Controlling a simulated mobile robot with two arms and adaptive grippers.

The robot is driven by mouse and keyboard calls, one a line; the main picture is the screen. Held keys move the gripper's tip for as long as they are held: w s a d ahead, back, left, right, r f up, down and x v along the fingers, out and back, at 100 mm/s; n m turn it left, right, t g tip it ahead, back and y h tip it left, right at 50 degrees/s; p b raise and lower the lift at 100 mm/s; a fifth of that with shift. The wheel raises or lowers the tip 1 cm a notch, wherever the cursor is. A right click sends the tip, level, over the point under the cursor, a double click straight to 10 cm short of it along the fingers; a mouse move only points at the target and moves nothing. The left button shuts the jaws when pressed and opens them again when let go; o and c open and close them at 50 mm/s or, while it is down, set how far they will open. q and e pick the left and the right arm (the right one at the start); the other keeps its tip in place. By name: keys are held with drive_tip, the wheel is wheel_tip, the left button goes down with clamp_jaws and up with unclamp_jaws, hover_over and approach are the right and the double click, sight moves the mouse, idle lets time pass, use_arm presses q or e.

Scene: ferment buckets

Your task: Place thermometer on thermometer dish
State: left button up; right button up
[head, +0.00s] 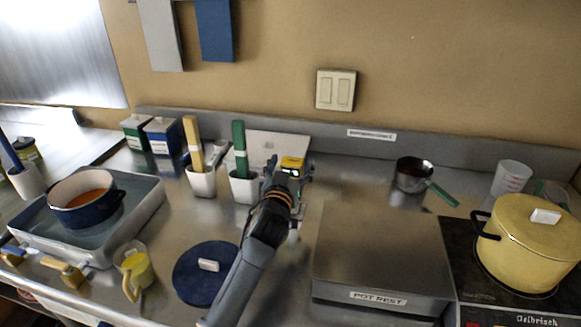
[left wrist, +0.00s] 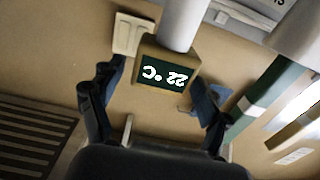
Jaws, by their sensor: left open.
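The thermometer (head: 293,163) is a yellow-brown block at the far side of the counter, at the end of my left arm. In the left wrist view its body (left wrist: 166,73) has a dark display reading 22 °C, upside down, and a pale rod joins it at the top. My left gripper (head: 283,181) is open, and its two dark fingers (left wrist: 155,100) stand on either side of the thermometer. I cannot tell whether they touch it. My arm hides the surface under it. I cannot make out the thermometer dish. My right gripper is in neither view.
White cups with a yellow-handled (head: 194,140) and a green-handled (head: 239,146) tool stand left of my gripper. A dark blue lid (head: 190,282) lies in front. The grey pot rest (head: 382,245) and yellow pot (head: 527,245) are right. A blue pot (head: 86,212) sits in a basin.

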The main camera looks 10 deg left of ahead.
use_arm(q)
drive_tip(key=shift+r, duration=0.1)
drive_tip(key=s+b, duration=0.1)
drive_tip(key=s, duration=1.1)
